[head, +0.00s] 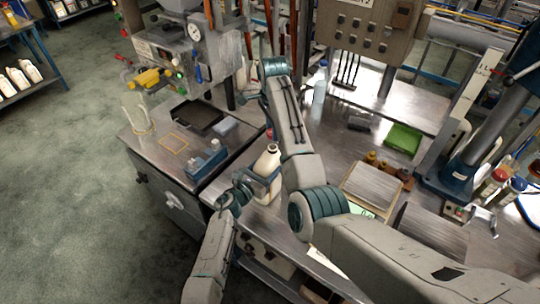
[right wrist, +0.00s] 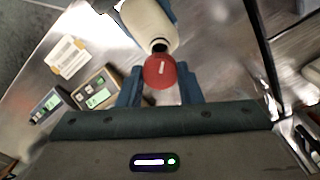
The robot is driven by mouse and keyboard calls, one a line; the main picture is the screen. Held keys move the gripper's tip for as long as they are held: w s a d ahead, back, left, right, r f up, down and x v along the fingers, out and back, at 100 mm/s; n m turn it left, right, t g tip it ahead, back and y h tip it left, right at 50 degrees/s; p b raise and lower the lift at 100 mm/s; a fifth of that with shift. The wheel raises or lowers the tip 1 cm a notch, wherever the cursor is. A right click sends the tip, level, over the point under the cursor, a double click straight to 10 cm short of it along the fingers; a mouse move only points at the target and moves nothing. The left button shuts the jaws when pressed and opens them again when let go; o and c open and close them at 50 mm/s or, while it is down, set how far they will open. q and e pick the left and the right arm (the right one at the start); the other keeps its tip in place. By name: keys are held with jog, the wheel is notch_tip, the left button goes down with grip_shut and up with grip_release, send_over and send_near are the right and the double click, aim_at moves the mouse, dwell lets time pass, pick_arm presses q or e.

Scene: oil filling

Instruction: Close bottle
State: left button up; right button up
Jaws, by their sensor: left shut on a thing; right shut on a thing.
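The cream-white bottle (head: 267,163) stands upright at the bench edge in the head view. My left gripper (head: 263,182) is shut around its body. In the right wrist view the bottle (right wrist: 148,20) shows at the top, with its dark open mouth facing the camera. My right gripper (right wrist: 160,85) is shut on a red cap (right wrist: 160,71), held between its blue fingers. The cap overlaps the near edge of the bottle's mouth in this view, and the mouth is uncovered. In the head view my right arm hides most of the right gripper.
A blue-grey device (head: 207,160) sits on the bench left of the bottle. A clear bottle (head: 320,88) and a green box (head: 403,139) stand farther back. A metal-topped scale (head: 372,187) lies to the right.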

jog(key=shift+f, duration=1.5)
jog(key=shift+f, duration=0.15)
jog(key=shift+f, duration=0.75)
pick_arm(q)
jog(key=shift+f, duration=0.1)
pick_arm(e)
jog(key=shift+f, duration=0.55)
pick_arm(q)
grip_shut()
pick_arm(e)
jog(key=m, duration=0.6)
jog(key=shift+m, duration=0.4)
jog(key=m, duration=0.9)
